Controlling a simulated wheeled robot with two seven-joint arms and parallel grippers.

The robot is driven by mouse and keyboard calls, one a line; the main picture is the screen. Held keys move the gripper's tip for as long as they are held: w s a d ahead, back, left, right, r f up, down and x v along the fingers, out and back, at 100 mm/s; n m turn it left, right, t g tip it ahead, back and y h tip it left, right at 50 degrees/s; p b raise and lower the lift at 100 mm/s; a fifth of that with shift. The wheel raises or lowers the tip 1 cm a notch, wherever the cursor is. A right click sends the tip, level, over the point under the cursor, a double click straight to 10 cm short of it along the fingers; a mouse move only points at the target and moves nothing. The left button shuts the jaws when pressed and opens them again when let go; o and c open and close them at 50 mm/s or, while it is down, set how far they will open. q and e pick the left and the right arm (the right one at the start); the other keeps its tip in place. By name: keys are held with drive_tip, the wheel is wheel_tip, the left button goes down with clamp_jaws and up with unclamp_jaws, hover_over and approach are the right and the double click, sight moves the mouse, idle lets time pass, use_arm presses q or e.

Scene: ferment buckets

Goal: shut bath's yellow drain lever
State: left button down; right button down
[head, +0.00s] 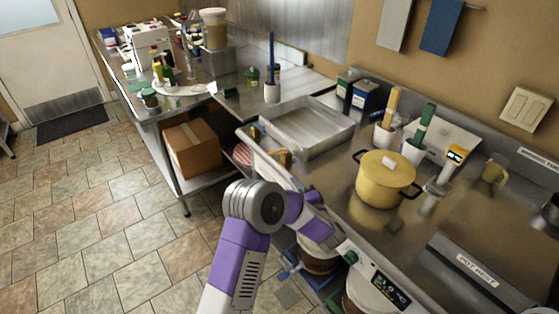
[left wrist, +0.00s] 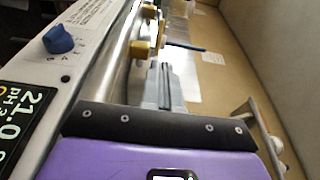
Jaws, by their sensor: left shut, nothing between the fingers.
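The metal bath (head: 300,128) is an open, shallow basin set in the steel counter. A yellow lever (head: 285,157) shows at its front edge, and yellow parts including the lever (left wrist: 140,49) show beside the steel edge in the left wrist view. I cannot tell how far the lever is turned. My left gripper (head: 290,183) is low at the counter's front, close to the lever and mostly hidden by my arm. In the left wrist view its grey fingers (left wrist: 163,75) are shut and empty, their tips just short of the yellow lever; I cannot tell whether they touch. My right gripper is out of view.
A blue knob (left wrist: 58,39) and a digital display (left wrist: 22,120) sit on the front panel beside my gripper. A yellow pot (head: 385,175) stands on the counter. A cardboard box (head: 191,148) sits on a lower shelf. The tiled floor at left is clear.

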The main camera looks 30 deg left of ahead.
sight(276, 154)
use_arm(q)
drive_tip(key=b+x, duration=0.3)
drive_tip(key=x, duration=1)
drive_tip(key=shift+a, duration=0.2)
drive_tip(key=shift+w+d, duration=0.1)
drive_tip(key=shift+w, duration=0.1)
